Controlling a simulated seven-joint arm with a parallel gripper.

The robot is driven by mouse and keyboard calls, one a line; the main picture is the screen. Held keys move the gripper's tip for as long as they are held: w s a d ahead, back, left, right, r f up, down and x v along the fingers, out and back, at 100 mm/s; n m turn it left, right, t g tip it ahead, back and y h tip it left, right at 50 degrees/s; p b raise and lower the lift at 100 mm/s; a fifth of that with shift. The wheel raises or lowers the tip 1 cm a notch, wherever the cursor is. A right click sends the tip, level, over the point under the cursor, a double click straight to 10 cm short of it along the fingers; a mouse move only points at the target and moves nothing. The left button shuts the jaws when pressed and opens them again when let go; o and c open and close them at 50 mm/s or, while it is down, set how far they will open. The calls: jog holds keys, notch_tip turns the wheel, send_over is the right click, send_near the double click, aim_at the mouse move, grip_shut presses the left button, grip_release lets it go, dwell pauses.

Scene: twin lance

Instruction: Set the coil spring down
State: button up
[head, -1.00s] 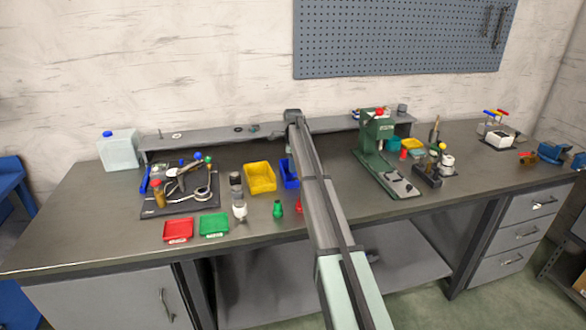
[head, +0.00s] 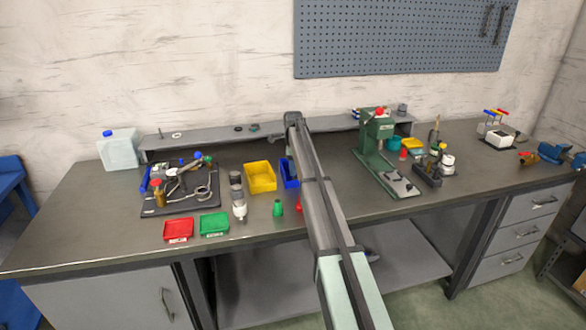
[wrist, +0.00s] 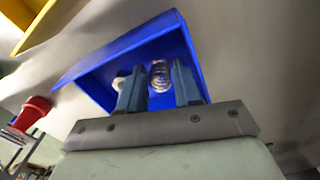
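The coil spring (wrist: 159,76) is a small silvery coil, seen in the wrist view inside the outline of the blue bin (wrist: 88,66). My gripper (wrist: 160,75) is over that bin, its two fingers on either side of the spring. The fingers stand apart, with narrow blue gaps seeming to show beside the spring. I cannot tell for sure whether the spring rests on the bin floor. In the head view my arm covers part of the blue bin (head: 287,173) and hides the spring and the fingertips.
A small white item (wrist: 118,83) shows by the left finger. The yellow bin (head: 260,177) stands left of the blue one. A red item (wrist: 33,113) and a green bottle (head: 277,208) are close by. A green press (head: 377,150) stands to the right.

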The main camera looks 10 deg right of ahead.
notch_tip(320, 180, up, 12)
dwell(0.5)
